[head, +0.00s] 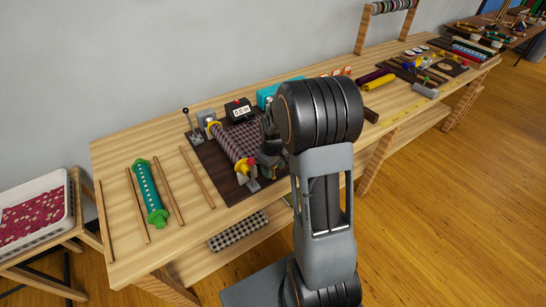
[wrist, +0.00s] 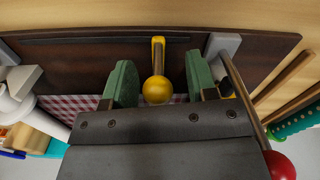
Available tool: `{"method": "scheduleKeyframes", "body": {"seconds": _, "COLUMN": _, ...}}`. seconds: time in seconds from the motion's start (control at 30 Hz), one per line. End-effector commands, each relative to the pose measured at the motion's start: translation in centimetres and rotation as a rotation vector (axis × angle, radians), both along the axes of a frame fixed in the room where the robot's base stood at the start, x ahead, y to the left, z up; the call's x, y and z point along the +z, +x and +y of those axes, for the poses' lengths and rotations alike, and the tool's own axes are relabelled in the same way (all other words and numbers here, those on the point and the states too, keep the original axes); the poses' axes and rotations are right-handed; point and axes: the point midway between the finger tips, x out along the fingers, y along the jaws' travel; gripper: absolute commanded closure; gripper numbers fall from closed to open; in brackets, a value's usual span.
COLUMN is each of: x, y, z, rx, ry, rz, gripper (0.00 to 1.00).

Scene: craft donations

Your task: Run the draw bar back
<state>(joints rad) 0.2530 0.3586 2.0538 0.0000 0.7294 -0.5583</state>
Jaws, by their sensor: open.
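A fabric-measuring rig stands on a dark brown board (head: 211,160) on the workbench, with checked cloth (head: 240,139) across it. The cloth also shows as red and white checks in the wrist view (wrist: 65,105). A yellow handle with a round knob (wrist: 157,88) stands over the board; I take it for the draw bar's handle, but the bar itself is largely hidden. My gripper (wrist: 161,82) is open, with its green-padded fingers on either side of the knob and a visible gap at each side. In the head view my arm partly hides the gripper and the rig's right side.
A red ball knob (wrist: 281,165) on a rod is close to my gripper's right side. A lever (head: 188,122) and a black counter (head: 238,110) stand behind the cloth. A green-ended roll (head: 148,190) and several wooden sticks lie at the left. Yellow rolls (head: 378,82) lie farther right.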

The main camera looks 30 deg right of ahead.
Motion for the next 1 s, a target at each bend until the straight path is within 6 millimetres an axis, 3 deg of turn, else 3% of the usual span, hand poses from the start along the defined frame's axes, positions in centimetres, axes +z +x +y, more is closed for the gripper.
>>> {"method": "scheduleKeyframes", "body": {"seconds": 0.6, "x": 11.1, "y": 0.0, "z": 0.0, "rx": 0.0, "ry": -0.001, "rz": -0.004, "gripper": 0.47}}
{"method": "scheduleKeyframes", "body": {"seconds": 0.8, "x": 12.8, "y": 0.0, "z": 0.0, "rx": 0.0, "ry": 0.0, "rz": -0.002, "gripper": 0.47}}
{"method": "scheduleKeyframes", "body": {"seconds": 1.0, "x": 13.2, "y": 0.0, "z": 0.0, "rx": 0.0, "ry": 0.0, "rz": 0.0, "gripper": 0.47}}
